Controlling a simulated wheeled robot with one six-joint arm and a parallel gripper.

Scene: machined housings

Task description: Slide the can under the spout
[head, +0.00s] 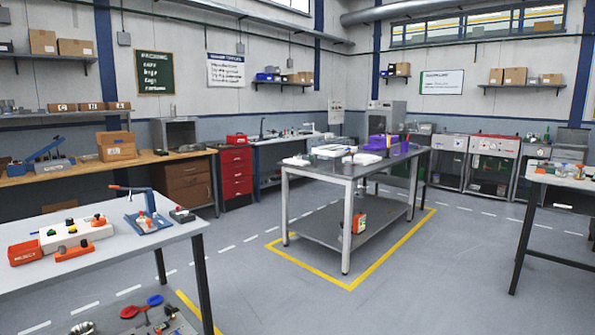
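I cannot pick out the can or the spout for certain at this size. An orange-red container with a pale label (359,219) stands on the lower shelf of the central table; I cannot tell if it is the can. A thin dark tap-like shape (262,127) rises from the bench at the back wall; I cannot tell if it is the spout. A blue device with a long lever (143,212) stands on the near left table, with small parts on its base. My gripper is not in view.
The central metal table (349,171) stands inside a yellow floor outline. The near left table (180,233) holds a red bin (24,253) and a white block with knobs. Another table (565,181) stands at the right. Grey floor between the tables is clear.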

